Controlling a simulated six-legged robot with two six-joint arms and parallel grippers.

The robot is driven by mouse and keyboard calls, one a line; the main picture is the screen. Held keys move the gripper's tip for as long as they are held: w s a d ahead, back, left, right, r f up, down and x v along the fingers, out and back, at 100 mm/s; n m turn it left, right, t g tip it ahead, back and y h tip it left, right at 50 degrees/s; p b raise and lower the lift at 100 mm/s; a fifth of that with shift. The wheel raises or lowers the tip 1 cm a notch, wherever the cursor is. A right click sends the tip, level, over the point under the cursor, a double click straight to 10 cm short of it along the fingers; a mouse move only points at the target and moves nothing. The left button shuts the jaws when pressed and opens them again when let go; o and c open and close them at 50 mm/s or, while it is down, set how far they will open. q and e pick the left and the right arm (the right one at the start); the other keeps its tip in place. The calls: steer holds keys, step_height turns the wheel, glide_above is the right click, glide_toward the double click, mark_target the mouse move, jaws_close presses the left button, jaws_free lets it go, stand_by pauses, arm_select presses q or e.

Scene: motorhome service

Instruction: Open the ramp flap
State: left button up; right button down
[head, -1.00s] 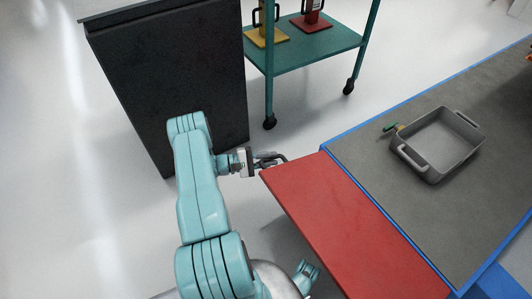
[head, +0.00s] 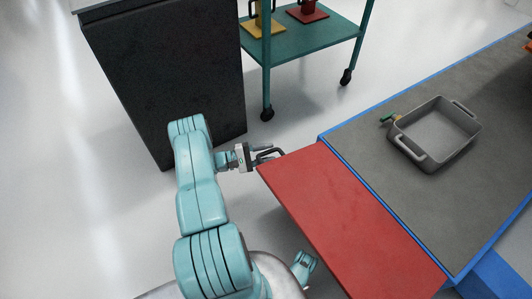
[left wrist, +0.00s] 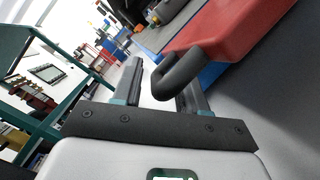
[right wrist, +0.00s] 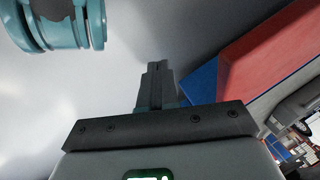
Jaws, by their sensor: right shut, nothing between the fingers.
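The ramp flap (head: 345,215) is a flat red panel along the blue-edged side of the grey deck, lying roughly level with it. A dark looped handle (left wrist: 180,72) sticks out from its far outer corner. My left gripper (head: 268,154) is at that corner. In the left wrist view the left gripper (left wrist: 160,82) has its fingers apart, with the bend of the handle reaching between them, nearer the right finger. Clear contact cannot be told. My right gripper (right wrist: 155,75) is shut and empty over bare floor. The red flap (right wrist: 285,55) shows to its right.
A grey tray (head: 437,137) with handles sits on the grey deck (head: 470,190). A dark cabinet (head: 165,85) stands behind my left arm. A teal wheeled cart (head: 310,42) carries yellow- and red-based items.

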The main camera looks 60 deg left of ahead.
arm_select(q)
steer(key=p+v, duration=0.1)
steer(key=v, duration=1.5)
steer(key=shift+s, duration=0.2)
arm_select(e)
steer(key=shift+s+a+r, duration=0.1)
steer(key=shift+s+r, duration=0.5)
steer(key=shift+r, duration=0.15)
